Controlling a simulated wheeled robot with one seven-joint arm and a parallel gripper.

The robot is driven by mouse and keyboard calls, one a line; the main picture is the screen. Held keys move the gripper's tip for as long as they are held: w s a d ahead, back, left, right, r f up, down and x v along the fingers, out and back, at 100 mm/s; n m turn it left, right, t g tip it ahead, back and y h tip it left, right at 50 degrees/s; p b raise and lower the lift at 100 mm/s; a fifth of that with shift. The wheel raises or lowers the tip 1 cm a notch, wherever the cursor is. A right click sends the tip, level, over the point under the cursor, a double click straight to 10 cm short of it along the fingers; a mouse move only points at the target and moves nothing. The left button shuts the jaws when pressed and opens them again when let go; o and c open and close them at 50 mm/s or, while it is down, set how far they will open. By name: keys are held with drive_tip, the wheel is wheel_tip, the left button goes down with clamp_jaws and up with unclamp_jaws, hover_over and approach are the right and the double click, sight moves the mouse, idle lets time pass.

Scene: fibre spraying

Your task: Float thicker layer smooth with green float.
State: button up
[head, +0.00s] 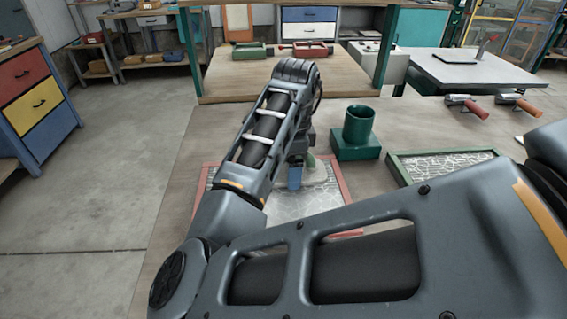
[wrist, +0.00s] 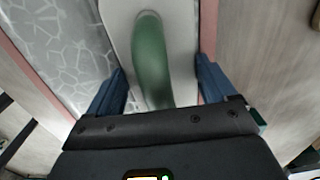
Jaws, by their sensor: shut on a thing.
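The green float has a green handle and a pale flat plate; its handle (wrist: 148,50) shows in the wrist view, and the plate (wrist: 183,25) lies beneath it. My gripper (wrist: 160,64) has blue fingers on either side of the handle and is shut on it. In the head view my gripper (head: 295,177) is over the red-framed panel (head: 342,180), partly hiding the float (head: 314,176). The panel's pale, crack-patterned layer (wrist: 62,40) shows left of the plate. The plate is close to the red rim; whether it touches the layer I cannot tell.
A green-framed panel (head: 445,165) with a similar patterned face lies to the right. A green cup on a block (head: 357,133) stands behind the red panel.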

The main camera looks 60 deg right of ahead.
drive_tip(key=shift+a+f+g, duration=0.3)
drive_tip(key=shift+a+f, duration=0.05)
drive_tip(key=shift+f, duration=0.3)
drive_tip(key=shift+w+a+r+b, duration=0.2)
drive_tip(key=shift+w+a+r, duration=0.05)
drive_tip(key=shift+w+a, duration=0.95)
drive_tip(key=shift+w+a+r+b, duration=0.2)
drive_tip(key=shift+w+a, duration=0.65)
drive_tip(key=shift+w, duration=0.55)
drive_tip(key=shift+w+a+f+b, duration=0.1)
drive_tip(key=shift+w+a+b, duration=0.1)
drive_tip(key=shift+w+a, duration=0.45)
drive_tip(key=shift+w+a+f+b, duration=0.1)
drive_tip(key=shift+w+a+b, duration=0.1)
drive_tip(key=shift+w+a, duration=0.4)
drive_tip(key=shift+w+d, duration=0.15)
drive_tip(key=shift+w+r+p, duration=0.2)
drive_tip(key=shift+r+p, duration=0.55)
drive_tip(key=r+p, duration=0.4)
drive_tip(key=r, duration=0.1)
drive_tip(key=shift+s+d+r, duration=0.2)
drive_tip(key=shift+r, duration=0.15)
